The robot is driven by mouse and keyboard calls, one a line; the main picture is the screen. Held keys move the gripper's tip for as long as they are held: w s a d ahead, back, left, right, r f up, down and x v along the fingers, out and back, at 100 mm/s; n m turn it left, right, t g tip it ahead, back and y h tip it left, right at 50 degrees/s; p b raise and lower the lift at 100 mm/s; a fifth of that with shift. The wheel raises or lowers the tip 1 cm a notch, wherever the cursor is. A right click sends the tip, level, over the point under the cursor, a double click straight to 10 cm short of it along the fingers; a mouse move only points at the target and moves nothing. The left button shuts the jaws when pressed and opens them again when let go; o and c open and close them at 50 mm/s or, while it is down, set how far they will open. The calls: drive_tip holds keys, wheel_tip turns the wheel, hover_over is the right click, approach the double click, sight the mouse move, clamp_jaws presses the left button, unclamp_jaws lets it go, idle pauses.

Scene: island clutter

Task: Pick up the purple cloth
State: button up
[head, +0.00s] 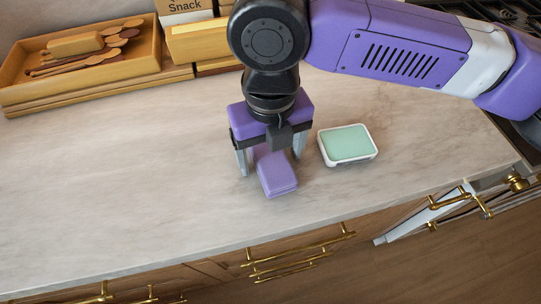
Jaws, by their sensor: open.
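The purple cloth (277,178) is a small folded block on the marble counter, near its front edge. My gripper (270,165) points down over it, with one finger at its left and one at its right. The jaws are open and the fingertips look apart from the cloth. The far end of the cloth is partly hidden under the gripper body.
A white dish with a pale green top (348,144) stands close to the right of my gripper. A wooden tray (85,84) with wooden utensils and a snack box (183,8) stand at the back. The counter's left side (110,180) is clear.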

drive_tip(key=c, duration=1.5)
drive_tip(key=shift+o, duration=0.2)
drive_tip(key=shift+r, duration=0.1)
wheel_tip(320, 180, up, 20)
drive_tip(key=p, duration=0.1)
